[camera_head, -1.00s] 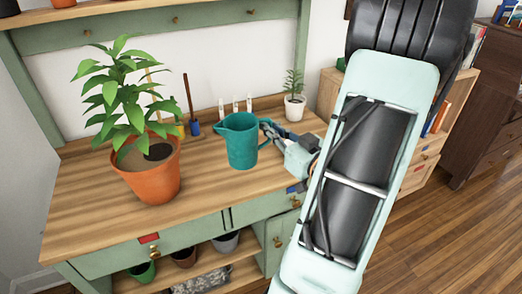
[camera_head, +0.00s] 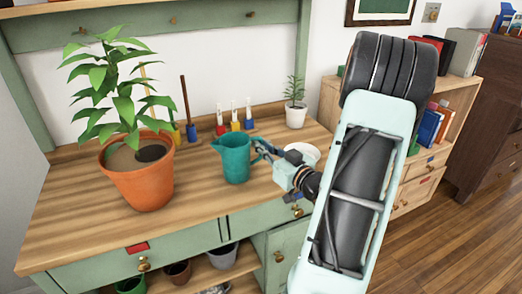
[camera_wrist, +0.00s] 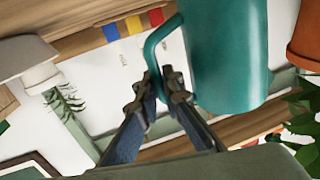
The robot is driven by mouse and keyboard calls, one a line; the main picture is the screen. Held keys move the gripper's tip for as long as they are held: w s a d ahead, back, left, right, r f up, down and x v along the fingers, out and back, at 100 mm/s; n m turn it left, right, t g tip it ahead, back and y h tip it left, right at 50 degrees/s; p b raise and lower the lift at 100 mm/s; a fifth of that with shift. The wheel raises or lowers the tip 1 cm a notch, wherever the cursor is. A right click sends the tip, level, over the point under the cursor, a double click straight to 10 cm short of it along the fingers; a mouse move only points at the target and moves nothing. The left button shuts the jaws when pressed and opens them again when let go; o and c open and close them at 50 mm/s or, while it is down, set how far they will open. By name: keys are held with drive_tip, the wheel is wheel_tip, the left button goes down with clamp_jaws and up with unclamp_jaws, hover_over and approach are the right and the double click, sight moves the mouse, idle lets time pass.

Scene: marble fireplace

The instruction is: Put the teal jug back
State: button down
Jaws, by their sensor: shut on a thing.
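The teal jug (camera_head: 236,160) is upright over the middle of the wooden bench top (camera_head: 90,215). Its spout points left and its handle points right. My gripper (camera_head: 262,150) comes in from the right and is shut on the handle. In the wrist view, my fingers (camera_wrist: 163,88) close around the lower part of the handle, with the body of the teal jug (camera_wrist: 225,60) to their right. I cannot tell whether the base of the jug touches the bench.
A large potted plant (camera_head: 142,182) stands left of the jug. Behind the jug are red, yellow and blue blocks (camera_head: 235,126) with white-topped pieces and two sticks (camera_head: 187,100). A small potted plant (camera_head: 296,114) and a white dish (camera_head: 303,152) are right. The front bench is clear.

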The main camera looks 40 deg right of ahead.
drive_tip(key=shift+r, duration=0.1)
drive_tip(key=c, duration=2.5)
unclamp_jaws()
drive_tip(key=o, duration=0.4)
drive_tip(key=shift+r, duration=0.1)
drive_tip(key=s+p, duration=0.1)
drive_tip(key=s, duration=1.1)
drive_tip(key=shift+a, duration=0.25)
